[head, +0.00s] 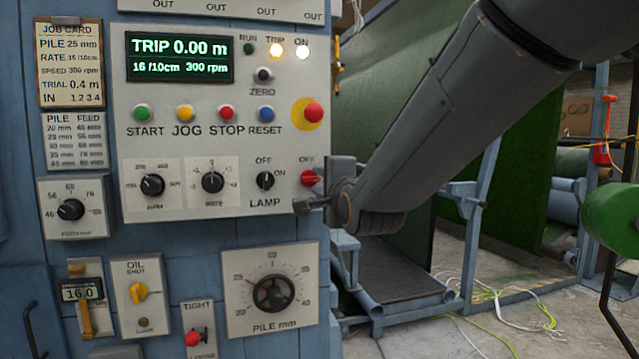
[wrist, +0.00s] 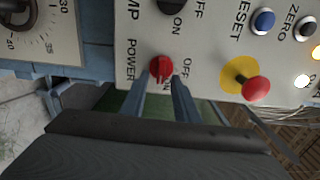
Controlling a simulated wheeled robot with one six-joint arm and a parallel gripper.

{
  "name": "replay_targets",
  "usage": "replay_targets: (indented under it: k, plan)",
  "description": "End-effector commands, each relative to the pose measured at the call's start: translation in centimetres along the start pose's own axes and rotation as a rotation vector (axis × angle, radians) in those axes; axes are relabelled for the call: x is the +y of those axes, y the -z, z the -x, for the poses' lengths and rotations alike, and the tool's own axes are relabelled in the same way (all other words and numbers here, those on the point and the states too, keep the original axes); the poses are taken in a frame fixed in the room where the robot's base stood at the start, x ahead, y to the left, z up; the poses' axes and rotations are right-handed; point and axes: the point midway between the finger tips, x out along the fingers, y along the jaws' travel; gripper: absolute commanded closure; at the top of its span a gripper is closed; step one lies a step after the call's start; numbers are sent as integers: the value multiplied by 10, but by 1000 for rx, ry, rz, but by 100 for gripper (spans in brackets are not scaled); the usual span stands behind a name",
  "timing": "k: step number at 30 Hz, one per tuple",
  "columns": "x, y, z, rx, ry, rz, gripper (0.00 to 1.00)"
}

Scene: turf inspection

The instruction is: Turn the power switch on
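The red power switch (head: 309,178) is a round knob at the lower right of the grey control panel (head: 150,100). In the wrist view the power switch (wrist: 161,69) has POWER on its left, OFF on its right and a partly hidden ON below it. Its handle seems to lie along the line toward ON, but it is too small to be sure. My gripper (wrist: 162,85) is open, with one finger on each side of the knob and the tips close to the panel. In the head view my gripper (head: 311,196) reaches in from the right. Whether the fingers touch the knob is unclear.
The black lamp switch (head: 265,181) is just left. Above are a red mushroom button (head: 313,113) on yellow and a blue reset button (head: 266,114). The display (head: 180,57) reads TRIP 0.00 m; the TRIP and ON lights are lit.

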Motion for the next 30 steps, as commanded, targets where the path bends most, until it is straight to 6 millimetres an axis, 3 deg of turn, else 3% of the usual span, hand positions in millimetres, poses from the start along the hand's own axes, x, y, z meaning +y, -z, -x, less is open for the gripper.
replay_targets:
  k: [6,13,26,30]
  plan:
    - [0,0,33,0,2,0,72]
    - [0,0,58,1,1,-1,72]
    - [0,0,64,1,0,-1,72]
    - [15,6,65,8,-46,43,72]
